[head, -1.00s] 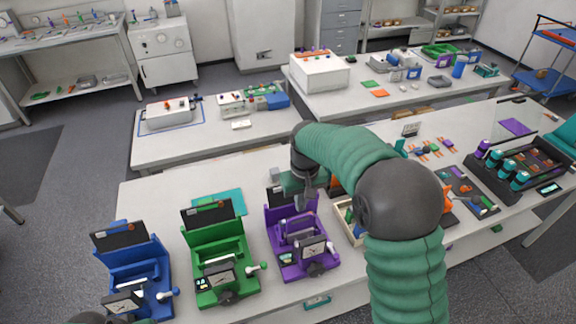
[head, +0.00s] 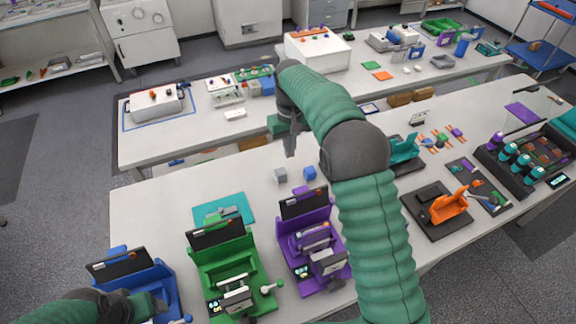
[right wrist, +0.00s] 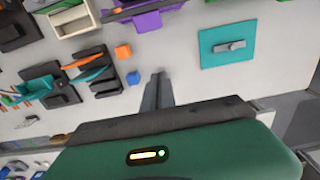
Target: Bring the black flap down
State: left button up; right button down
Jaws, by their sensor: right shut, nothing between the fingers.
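Three similar devices stand in a row in the head view: blue (head: 150,283), green (head: 205,262) and purple (head: 286,238). Each has a black flap standing up at its back: on the blue one (head: 120,265), the green one (head: 216,233) and the purple one (head: 304,204). My right gripper (head: 290,147) is shut and empty, above the bench beyond the purple device. Its fingers also show in the right wrist view (right wrist: 158,88), apart from the purple device (right wrist: 158,18). My left gripper (head: 146,304) is at the blue device; its fingers are unclear.
A teal mat (head: 240,202) lies behind the green one. An orange holder (head: 450,207) on a dark plate is to the right.

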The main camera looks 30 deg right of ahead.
aim_at(303, 200)
pick_arm(q)
jog(key=p+v, duration=0.4)
jog(key=v, duration=0.1)
jog(key=shift+s+r+p, duration=0.15)
jog(key=shift+s+p, duration=0.1)
jog(key=shift+p, duration=0.15)
pick_arm(e)
jog(key=s+f, duration=0.4)
jog(key=f, duration=0.4)
jog(key=shift+s+f, duration=0.15)
jog(key=shift+s, duration=0.25)
pick_arm(q)
jog(key=shift+s+a+f+b, duration=0.25)
jog(key=shift+s+f+b, duration=0.2)
jog(key=shift+f+b, duration=0.15)
pick_arm(e)
jog(key=shift+s+a+r+t, duration=0.15)
jog(key=shift+s+r+t, duration=0.25)
jog(key=shift+t, duration=0.2)
pick_arm(q)
jog(key=shift+f, duration=0.1)
